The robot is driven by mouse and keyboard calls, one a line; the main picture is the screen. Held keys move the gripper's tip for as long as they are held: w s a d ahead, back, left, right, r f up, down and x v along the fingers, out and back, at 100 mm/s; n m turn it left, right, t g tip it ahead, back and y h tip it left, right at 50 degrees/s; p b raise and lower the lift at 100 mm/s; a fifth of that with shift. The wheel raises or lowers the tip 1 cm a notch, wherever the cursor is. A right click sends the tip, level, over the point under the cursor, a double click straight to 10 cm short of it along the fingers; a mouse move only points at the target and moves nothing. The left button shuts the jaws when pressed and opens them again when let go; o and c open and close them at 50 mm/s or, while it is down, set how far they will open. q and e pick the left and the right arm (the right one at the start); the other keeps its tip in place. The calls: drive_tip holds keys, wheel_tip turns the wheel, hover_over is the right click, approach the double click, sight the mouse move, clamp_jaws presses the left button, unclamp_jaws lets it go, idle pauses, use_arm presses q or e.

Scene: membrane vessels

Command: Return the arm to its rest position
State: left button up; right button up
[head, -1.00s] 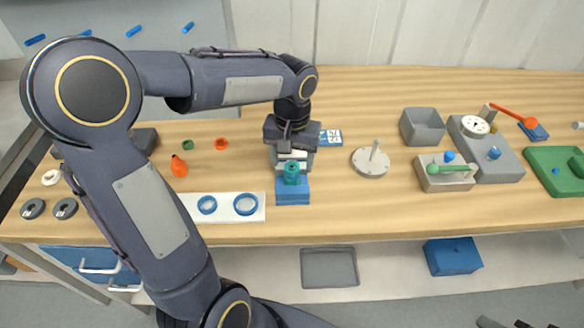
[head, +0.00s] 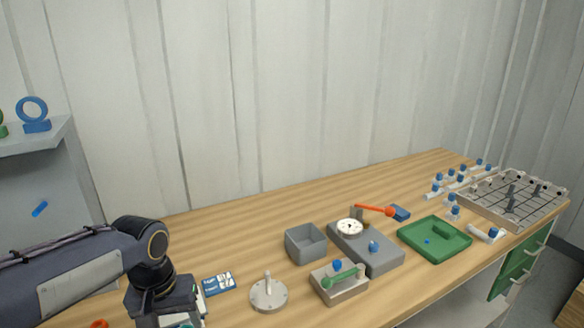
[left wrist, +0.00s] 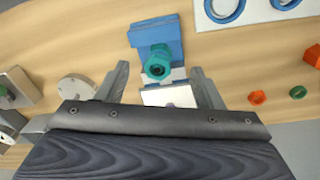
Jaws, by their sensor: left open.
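My left arm comes in at the lower left of the head view, with my left gripper (head: 178,318) at the bottom edge, partly cut off. In the left wrist view my left gripper (left wrist: 163,82) is open, its two fingers spread apart. A teal ring-shaped part (left wrist: 157,64) on a blue block (left wrist: 152,30) shows between and just beyond the fingers. A pale block (left wrist: 168,96) lies between the fingers, close to the gripper body; I cannot tell whether they touch it. My right gripper is not in view.
On the bench stand a grey disc with a post (head: 268,294), a grey open box (head: 304,244), a block with a green handle (head: 340,284), a gauge unit (head: 366,246) and a green tray (head: 434,240). A grid rack (head: 512,200) stands far right. A shelf (head: 30,142) is at left.

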use_arm(q)
drive_tip(key=s+d+m+t+h, duration=0.1)
drive_tip(key=s+d+t+h, duration=0.2)
drive_tip(key=s, duration=1.1)
drive_tip(key=shift+s+d+f+t, duration=0.35)
drive_tip(key=shift+d+t, duration=0.25)
drive_tip(key=shift+t, duration=0.4)
idle(0.9)
